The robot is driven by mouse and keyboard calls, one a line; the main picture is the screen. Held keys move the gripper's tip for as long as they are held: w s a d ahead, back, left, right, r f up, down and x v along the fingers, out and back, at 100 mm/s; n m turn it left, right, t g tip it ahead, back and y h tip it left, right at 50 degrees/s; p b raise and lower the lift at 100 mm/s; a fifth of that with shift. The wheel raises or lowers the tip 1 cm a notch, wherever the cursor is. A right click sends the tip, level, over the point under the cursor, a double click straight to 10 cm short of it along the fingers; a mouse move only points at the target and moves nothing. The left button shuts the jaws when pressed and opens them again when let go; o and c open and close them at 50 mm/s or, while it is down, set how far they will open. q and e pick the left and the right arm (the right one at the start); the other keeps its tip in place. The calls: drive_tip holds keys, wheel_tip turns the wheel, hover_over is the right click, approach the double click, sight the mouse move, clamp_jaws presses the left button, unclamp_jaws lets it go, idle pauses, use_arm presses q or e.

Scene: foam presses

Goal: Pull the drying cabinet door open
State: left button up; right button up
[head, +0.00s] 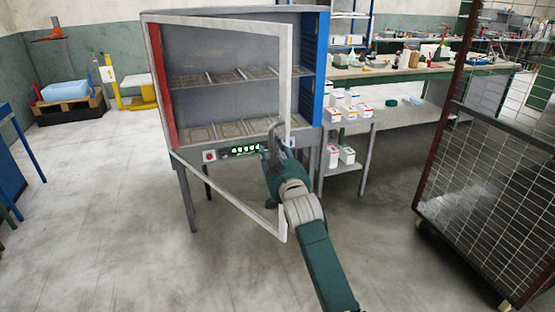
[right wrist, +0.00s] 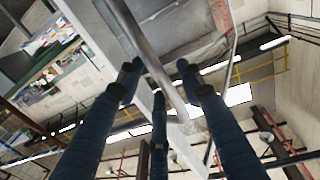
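The drying cabinet (head: 235,47) is grey with a blue right side and a red left front edge. Its pale-framed door (head: 286,210) is hinged on the left and stands partly open, its free edge swung out towards me. My right gripper (head: 280,158) is at the grey bar handle (head: 271,130) on that free edge. In the right wrist view the handle (right wrist: 138,32) runs between the spread fingers of my right gripper (right wrist: 160,78), with a gap beside it. The fingers look open around the bar; contact is unclear. My left gripper is not in view.
Trays (head: 230,128) lie on the cabinet's shelves. A small side table (head: 352,170) with white boxes stands right of the cabinet. A wire mesh cart (head: 485,190) stands at the right. The floor at left front (head: 110,230) is clear.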

drive_tip(key=v, duration=1.1)
drive_tip(key=shift+s, duration=0.3)
drive_tip(key=shift+c, duration=0.2)
